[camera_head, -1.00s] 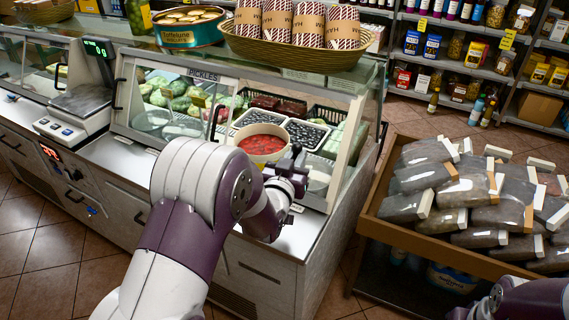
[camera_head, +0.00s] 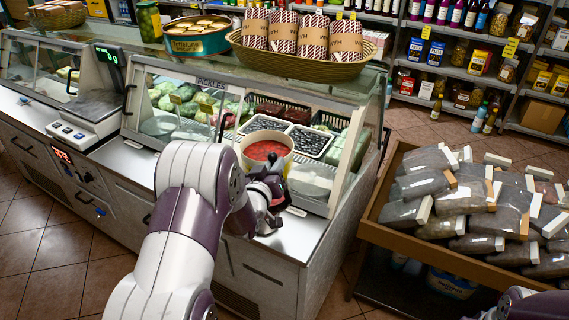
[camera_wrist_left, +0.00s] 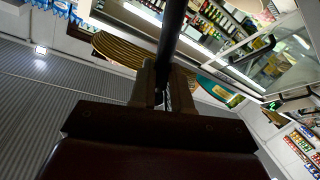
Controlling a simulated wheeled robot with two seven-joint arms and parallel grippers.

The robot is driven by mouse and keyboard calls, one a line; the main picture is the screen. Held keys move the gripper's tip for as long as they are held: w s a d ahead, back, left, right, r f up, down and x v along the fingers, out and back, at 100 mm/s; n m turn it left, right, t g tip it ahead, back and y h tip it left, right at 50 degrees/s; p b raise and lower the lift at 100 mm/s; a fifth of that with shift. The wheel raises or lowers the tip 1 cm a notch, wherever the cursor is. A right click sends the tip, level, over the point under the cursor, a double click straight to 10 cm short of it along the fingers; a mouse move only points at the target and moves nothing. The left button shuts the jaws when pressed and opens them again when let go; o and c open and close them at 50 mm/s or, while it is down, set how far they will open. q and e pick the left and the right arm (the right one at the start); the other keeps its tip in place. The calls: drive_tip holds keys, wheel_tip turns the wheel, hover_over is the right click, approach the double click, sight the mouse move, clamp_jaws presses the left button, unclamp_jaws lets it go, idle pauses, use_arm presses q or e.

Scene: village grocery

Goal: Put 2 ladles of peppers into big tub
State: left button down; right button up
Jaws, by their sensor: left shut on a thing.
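A round white tub (camera_head: 249,151) with red contents (camera_head: 266,150), which look like the peppers, stands in the pickles display case. My left gripper (camera_head: 268,185) is just in front of and below this tub. It is shut on a dark rod, likely the ladle's handle (camera_wrist_left: 172,35), which rises between the fingers in the left wrist view (camera_wrist_left: 163,92). The ladle's bowl is hidden. A pale, clear container (camera_head: 311,180) is right of the gripper; I cannot tell if it is the big tub. My right arm shows at the bottom right edge; its jaws are not clear.
Trays of dark olives (camera_head: 310,141) lie beside the tub. Glass panes and the case frame (camera_head: 350,165) enclose it. A scale (camera_head: 82,125) stands left, a wicker basket (camera_head: 300,66) with striped packs above. A wooden bin (camera_head: 400,236) of bags stands right.

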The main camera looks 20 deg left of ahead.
use_arm(q)
drive_tip(key=a+f+n+g+h+p, duration=0.1)
drive_tip(key=a+n+h+p, duration=0.1)
drive_tip(key=a+n+p, duration=0.2)
drive_tip(key=a+n, duration=0.3)
drive_tip(key=a, duration=0.3)
drive_tip(key=shift+w+f, duration=0.25)
drive_tip(key=shift+w, duration=0.05)
drive_tip(key=shift+d, duration=0.1)
